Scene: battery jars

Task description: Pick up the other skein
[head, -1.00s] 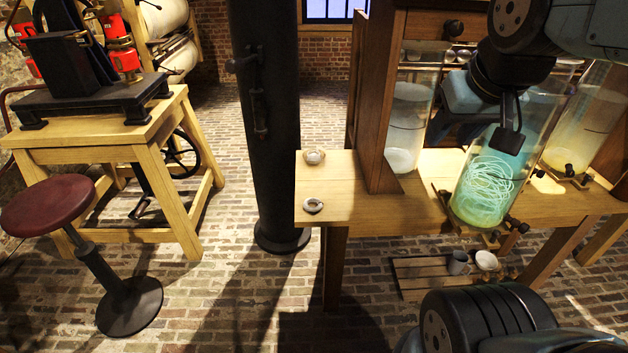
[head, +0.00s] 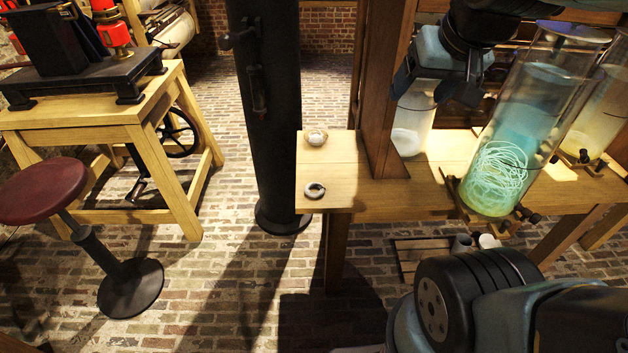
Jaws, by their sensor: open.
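A pale tangled skein (head: 495,172) lies in the bottom of the tall glass jar (head: 540,95), in green-tinted liquid. Two small round grey things sit on the bench's left end: a rear one (head: 315,138) on a pale round base and a front ring-like one (head: 314,190). They are too small for me to tell if either is a skein. My gripper (head: 436,90) is open, with dark fingers spread, left of the tall jar. It overlaps the upper part of the left jar (head: 411,125), which holds something whitish low down. I see nothing between the fingers.
A dark wooden post (head: 382,110) rises from the bench (head: 345,165) left of the jars. Another jar (head: 590,125) stands at the right. A slatted board with small cups (head: 462,243) is below the bench. A black column (head: 268,110) stands left. The bench's left end is mostly clear.

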